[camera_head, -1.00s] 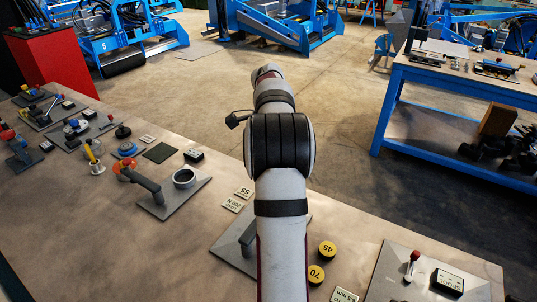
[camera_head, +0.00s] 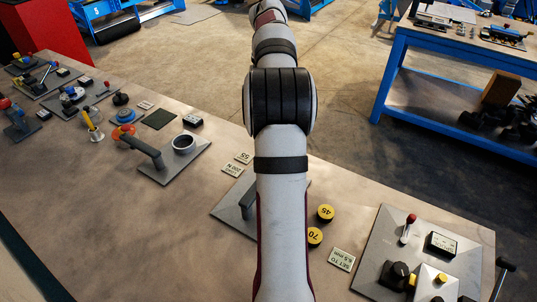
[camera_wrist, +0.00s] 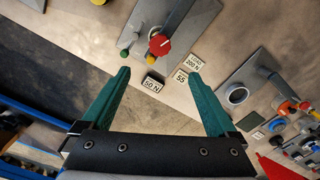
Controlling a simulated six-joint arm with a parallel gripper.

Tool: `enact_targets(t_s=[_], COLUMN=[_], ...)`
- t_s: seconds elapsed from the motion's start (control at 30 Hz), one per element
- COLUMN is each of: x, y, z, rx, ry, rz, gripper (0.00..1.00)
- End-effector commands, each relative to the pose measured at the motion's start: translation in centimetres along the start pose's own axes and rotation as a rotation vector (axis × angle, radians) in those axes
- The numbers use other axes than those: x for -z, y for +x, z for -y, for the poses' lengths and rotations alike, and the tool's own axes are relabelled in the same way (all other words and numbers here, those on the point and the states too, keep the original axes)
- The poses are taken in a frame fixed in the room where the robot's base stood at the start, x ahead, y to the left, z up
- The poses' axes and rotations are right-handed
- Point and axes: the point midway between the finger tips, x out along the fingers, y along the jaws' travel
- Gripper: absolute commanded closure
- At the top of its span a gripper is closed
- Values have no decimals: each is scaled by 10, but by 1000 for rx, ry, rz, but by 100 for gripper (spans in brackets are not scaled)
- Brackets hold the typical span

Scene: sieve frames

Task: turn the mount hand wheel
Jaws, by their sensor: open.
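In the wrist view a red round wheel (camera_wrist: 159,44) with a pale mark sits on a grey plate (camera_wrist: 184,44), beside a grey bar. It is the likeliest mount hand wheel, but I cannot be sure. In the head view my arm covers much of this plate (camera_head: 228,208), and neither wheel nor gripper shows.
A plate with an upright ring (camera_head: 184,142) and grey handle stands left of my arm. A panel with a red-tipped lever (camera_head: 411,218) is at right. Yellow discs (camera_head: 325,212) and label cards (camera_head: 342,258) lie between. The bench's front left is clear. A blue table (camera_head: 450,60) stands beyond.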

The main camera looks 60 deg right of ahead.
Motion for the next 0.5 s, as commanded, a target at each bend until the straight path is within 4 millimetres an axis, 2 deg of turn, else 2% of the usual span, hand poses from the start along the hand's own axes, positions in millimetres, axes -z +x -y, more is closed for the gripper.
enact_targets(t_s=[0.1, 0.23, 0.37, 0.5], x=[0, 0, -1, -1], y=[1, 14, 49, 92], z=[0, 0, 0, 0], rx=[0, 0, 0, 0], ry=[-205, -257, -255, -253], rz=[1, 3, 6, 5], gripper=[6, 6, 6, 6])
